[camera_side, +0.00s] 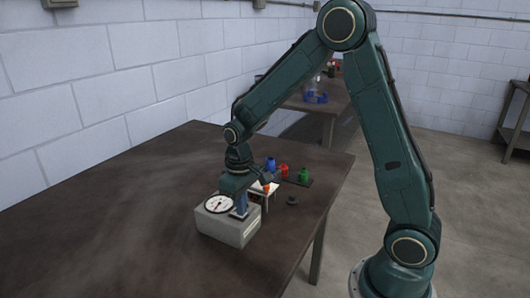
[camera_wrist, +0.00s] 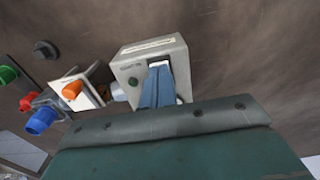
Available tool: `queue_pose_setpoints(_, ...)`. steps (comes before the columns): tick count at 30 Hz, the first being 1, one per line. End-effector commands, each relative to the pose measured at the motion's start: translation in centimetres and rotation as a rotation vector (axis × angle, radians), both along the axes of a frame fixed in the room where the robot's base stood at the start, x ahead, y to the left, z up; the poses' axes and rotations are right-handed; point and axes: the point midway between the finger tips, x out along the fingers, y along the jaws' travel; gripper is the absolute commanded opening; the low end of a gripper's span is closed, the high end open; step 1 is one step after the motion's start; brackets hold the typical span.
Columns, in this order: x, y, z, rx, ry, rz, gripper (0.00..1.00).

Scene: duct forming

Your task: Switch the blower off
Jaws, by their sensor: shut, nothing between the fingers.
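A grey box (camera_side: 228,226), which looks like the blower unit, stands on the dark table with a round white dial (camera_side: 218,204) on top. In the wrist view the box (camera_wrist: 131,70) shows a small dark green button and a pale switch plate (camera_wrist: 158,63). My gripper (camera_side: 240,211) points down at the box top beside the dial. In the wrist view its blue fingers (camera_wrist: 158,76) are together with nothing between them, their tips at the switch plate. They cover most of the plate, so the switch position is hidden. I cannot tell whether they touch it.
A small white stand with an orange piece (camera_side: 267,188) is just behind the box. Blue (camera_side: 270,164), red (camera_side: 283,170) and green (camera_side: 304,175) items stand behind it. A dark knob-like piece (camera_side: 292,201) lies to the right. The table's left side is clear.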

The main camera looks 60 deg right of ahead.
Motion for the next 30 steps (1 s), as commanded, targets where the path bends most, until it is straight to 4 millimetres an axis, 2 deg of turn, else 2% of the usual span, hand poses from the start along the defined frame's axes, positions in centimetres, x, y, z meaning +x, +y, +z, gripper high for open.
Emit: queue_pose_setpoints(30, 0.0, 0.0, 5.5, 0.000, -0.001, 0.000, 0.00)
